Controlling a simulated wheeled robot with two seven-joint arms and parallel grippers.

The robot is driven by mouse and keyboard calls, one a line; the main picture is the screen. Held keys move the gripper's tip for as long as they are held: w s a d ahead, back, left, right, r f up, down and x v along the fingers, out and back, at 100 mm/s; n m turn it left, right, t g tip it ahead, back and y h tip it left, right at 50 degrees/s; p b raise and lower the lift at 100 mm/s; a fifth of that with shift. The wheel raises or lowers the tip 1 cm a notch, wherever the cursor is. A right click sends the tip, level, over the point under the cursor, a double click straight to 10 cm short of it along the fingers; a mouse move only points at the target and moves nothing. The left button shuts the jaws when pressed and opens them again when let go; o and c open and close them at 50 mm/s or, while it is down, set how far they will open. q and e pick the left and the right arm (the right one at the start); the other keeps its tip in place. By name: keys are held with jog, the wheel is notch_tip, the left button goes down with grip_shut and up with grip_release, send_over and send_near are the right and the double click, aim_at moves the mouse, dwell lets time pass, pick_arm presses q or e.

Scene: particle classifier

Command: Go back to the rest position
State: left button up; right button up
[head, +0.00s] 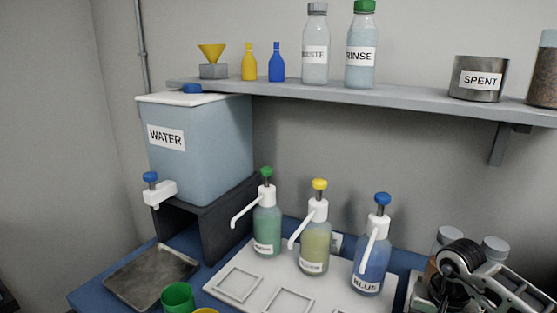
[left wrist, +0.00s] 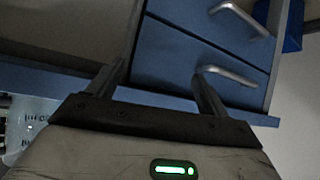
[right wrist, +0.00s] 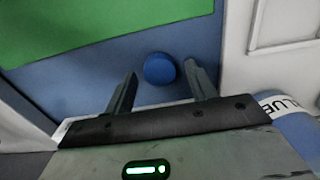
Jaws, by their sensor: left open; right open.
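My left gripper (left wrist: 160,82) is open and empty in the left wrist view, its two fingers apart in front of a blue drawer cabinet (left wrist: 190,45). My right gripper (right wrist: 160,85) is open in the right wrist view. A round blue thing (right wrist: 160,68) shows between and beyond its fingertips, over a blue surface; I cannot tell whether they touch. A bottle labelled BLUE (right wrist: 290,130) is close at the right of that view. I cannot make out either gripper's fingers in the head view.
The blue table (head: 85,294) holds a water tank (head: 205,150), a metal tray (head: 150,275), a green cup (head: 178,296) and three pump bottles: green (head: 267,230), yellow (head: 315,245), blue (head: 372,265). A shelf (head: 400,98) with bottles runs above.

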jog(key=shift+s+r, duration=0.2)
jog(key=shift+r, duration=1.05)
